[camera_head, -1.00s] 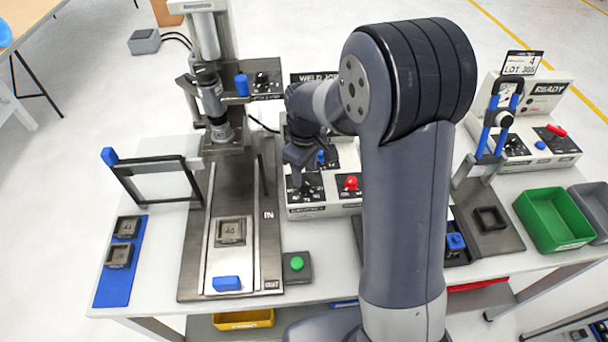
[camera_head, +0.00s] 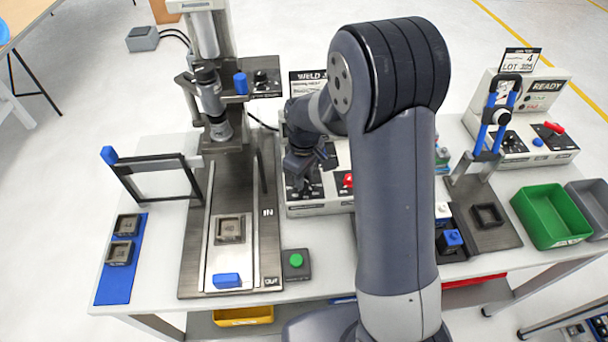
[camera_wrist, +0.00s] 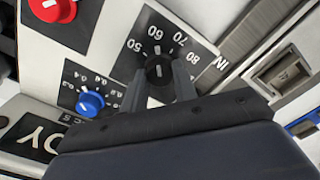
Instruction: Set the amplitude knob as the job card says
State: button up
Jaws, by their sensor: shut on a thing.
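The black amplitude knob (camera_wrist: 159,69) is in the wrist view, on a black dial plate marked 50, 60, 70 and 80. Its white pointer line points roughly toward 60. My gripper (camera_wrist: 160,84) is shut on this knob, one finger on each side. In the head view my gripper (camera_head: 299,178) is at the front left of the white control box (camera_head: 308,210) and covers the knob. The job card (camera_head: 304,80), headed "WELD JOB", stands behind the box; my arm hides most of it, and its values cannot be read.
A green button (camera_head: 296,260) is in front. A green bin (camera_head: 551,216) is at the right.

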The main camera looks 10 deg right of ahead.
jog(key=shift+c, duration=1.3)
jog(key=shift+m, duration=0.3)
jog(key=m+b, duration=0.1)
jog(key=m, duration=0.1)
jog(key=shift+m, duration=0.3)
jog(key=m+b, duration=0.2)
jog(key=m, duration=0.2)
jog(key=shift+m, duration=0.3)
jog(key=m+b, duration=0.1)
jog(key=m, duration=0.3)
jog(key=shift+m, duration=1.8)
jog(key=shift+r+m, duration=0.1)
jog(key=shift+m, duration=0.2)
